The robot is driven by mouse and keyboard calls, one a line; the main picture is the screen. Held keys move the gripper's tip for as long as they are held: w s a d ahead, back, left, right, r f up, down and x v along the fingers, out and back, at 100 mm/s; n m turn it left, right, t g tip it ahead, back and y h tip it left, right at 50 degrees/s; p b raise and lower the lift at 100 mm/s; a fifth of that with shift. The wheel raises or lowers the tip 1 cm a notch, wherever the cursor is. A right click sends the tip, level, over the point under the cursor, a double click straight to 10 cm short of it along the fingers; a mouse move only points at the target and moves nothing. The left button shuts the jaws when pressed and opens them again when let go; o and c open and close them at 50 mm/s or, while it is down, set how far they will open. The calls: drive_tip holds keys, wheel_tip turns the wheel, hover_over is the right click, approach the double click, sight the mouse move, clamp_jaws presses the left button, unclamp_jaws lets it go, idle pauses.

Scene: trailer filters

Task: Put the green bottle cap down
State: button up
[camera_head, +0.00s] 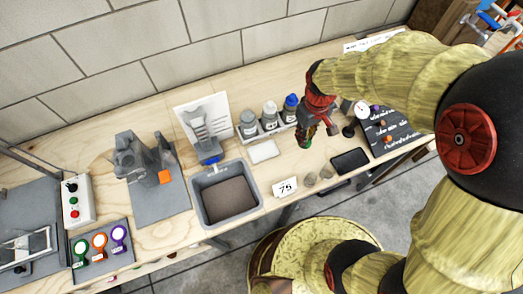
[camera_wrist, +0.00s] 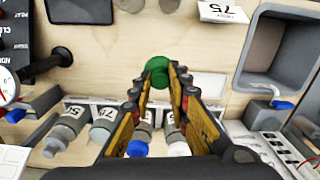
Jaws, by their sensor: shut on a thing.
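The green bottle cap (camera_wrist: 157,70) is round and dark green. In the wrist view it sits between the fingertips of my gripper (camera_wrist: 160,82), which is shut on it. Bare wood shows around the cap; I cannot tell how high above the table it is. In the head view my gripper (camera_head: 306,141) points down over the workbench, right of the bottle rack, and hides most of the cap.
A rack (camera_head: 268,132) holds bottles, including a blue-capped one (camera_head: 291,103). A white pad (camera_head: 264,151) lies in front. A grey sink-like bin (camera_head: 256,184) stands left, beside a "75" card (camera_head: 285,189). A black tray (camera_head: 350,160) lies right.

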drive_tip(key=s+n, duration=0.1)
drive_tip(key=s, duration=0.2)
drive_tip(key=b, duration=0.4)
hover_over(263, 151)
drive_tip(key=d, duration=0.1)
drive_tip(key=shift+n, duration=0.4)
drive_tip(key=f, duration=0.7)
drive_tip(key=shift+s+f, duration=0.3)
drive_tip(key=shift+f, duration=0.05)
drive_tip(key=shift+w+a+f+b, duration=0.2)
drive_tip(key=shift+a+f+b, duration=0.25)
drive_tip(key=shift+f, duration=0.15)
drive_tip(key=shift+a+f+b, duration=0.15)
drive_tip(key=shift+f+b, duration=0.55)
drive_tip(key=shift+f, duration=0.9)
drive_tip(key=o, duration=0.7)
drive_tip(key=shift+f, duration=0.15)
drive_tip(key=shift+c, duration=0.2)
drive_tip(key=shift+o, duration=0.6)
